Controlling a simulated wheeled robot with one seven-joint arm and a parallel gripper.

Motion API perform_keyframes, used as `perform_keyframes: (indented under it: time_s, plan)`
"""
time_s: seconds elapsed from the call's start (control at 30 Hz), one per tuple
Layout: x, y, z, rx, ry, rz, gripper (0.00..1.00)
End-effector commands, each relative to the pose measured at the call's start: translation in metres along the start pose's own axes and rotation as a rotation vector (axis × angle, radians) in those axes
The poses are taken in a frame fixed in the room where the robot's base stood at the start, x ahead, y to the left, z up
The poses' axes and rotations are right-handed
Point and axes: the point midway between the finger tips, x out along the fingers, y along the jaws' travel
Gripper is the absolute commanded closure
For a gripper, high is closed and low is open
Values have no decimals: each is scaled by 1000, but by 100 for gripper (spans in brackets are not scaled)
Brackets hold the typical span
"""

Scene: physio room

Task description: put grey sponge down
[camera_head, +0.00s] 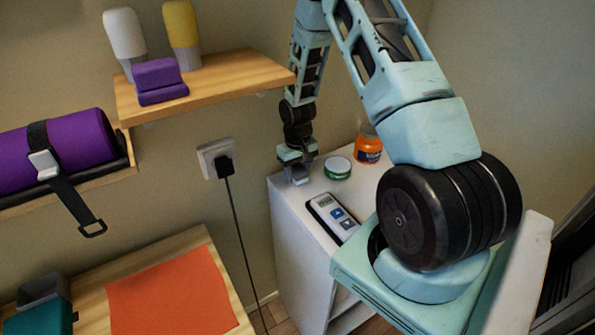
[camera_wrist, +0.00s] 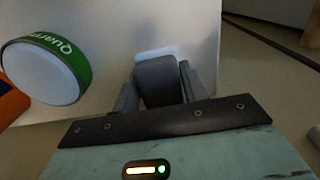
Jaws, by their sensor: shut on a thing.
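The grey sponge (camera_wrist: 160,82) is between the two fingers of my gripper (camera_wrist: 158,88) in the wrist view, and the gripper is shut on it. A pale patch shows just beyond its far end; I cannot tell whether it belongs to the sponge. In the head view my gripper (camera_head: 297,165) points down at the back left of the white cabinet top (camera_head: 290,192). The sponge is small there, and I cannot tell whether it touches the top.
The tin (camera_wrist: 45,70) is left of the gripper in the wrist view. A plugged-in socket (camera_head: 216,158) and wooden shelf (camera_head: 225,82) are left of my arm.

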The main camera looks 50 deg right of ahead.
Motion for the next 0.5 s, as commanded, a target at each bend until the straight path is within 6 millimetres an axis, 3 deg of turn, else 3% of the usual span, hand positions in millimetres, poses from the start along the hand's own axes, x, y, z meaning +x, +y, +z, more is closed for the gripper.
perform_keyframes:
  time_s: [0.2, 0.23, 0.3, 0.5]
  plan:
    - [4, 0, 0, 0, 0, 0, 78]
    - [3, 0, 0, 0, 0, 0, 52]
    - [3, 0, 0, 0, 0, 0, 35]
    - [3, 0, 0, -1, -1, 0, 35]
